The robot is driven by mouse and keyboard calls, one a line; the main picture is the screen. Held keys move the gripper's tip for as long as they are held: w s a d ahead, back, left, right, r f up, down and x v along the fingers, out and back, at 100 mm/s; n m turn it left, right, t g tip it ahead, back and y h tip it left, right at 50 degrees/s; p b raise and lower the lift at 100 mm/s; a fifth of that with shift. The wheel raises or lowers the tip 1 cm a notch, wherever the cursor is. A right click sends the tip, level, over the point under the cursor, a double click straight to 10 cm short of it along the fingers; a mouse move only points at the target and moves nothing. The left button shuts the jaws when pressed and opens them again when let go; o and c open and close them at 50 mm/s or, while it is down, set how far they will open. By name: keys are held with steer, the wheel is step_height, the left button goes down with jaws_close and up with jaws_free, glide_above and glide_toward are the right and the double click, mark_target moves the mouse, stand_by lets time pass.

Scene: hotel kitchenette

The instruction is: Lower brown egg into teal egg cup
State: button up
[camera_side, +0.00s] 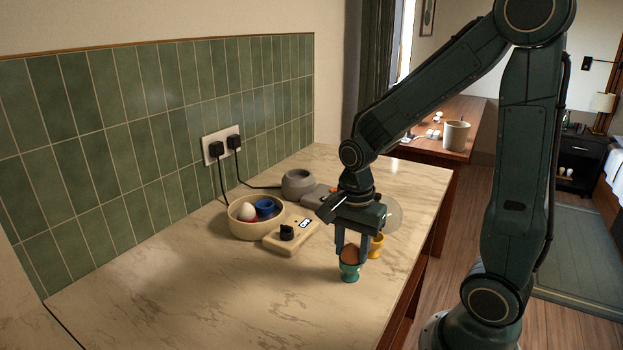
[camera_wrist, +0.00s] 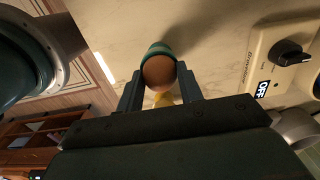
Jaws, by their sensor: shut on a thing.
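The brown egg (camera_side: 350,254) is between the two fingers of my gripper (camera_side: 351,257), which is shut on it. The teal egg cup (camera_side: 349,272) stands upright on the marble counter directly below the egg. The egg's lower end appears to be at or inside the cup's rim; whether it rests on the cup I cannot tell. In the wrist view the egg (camera_wrist: 159,72) sits between my fingertips (camera_wrist: 160,80), with the teal cup's rim (camera_wrist: 160,50) just beyond it.
A yellow egg cup (camera_side: 377,245) stands close behind my gripper. A cream appliance (camera_side: 291,237) with a black knob and a bowl (camera_side: 243,231) holding a white egg and a blue item are to the left. A grey round appliance (camera_side: 297,184) is farther back. The front left counter is clear.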

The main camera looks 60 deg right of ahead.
mark_target(352, 244)
steer(key=o, duration=0.8)
steer(key=shift+c, duration=0.2)
steer(key=shift+r, duration=0.1)
step_height(352, 244, up, 14)
stand_by(0.4)
steer(key=s+a+n+t, duration=0.5)
steer(key=s+n, duration=0.2)
steer(key=n, duration=1.1)
steer(key=shift+s+a+t, duration=0.3)
steer(key=shift+s, duration=0.1)
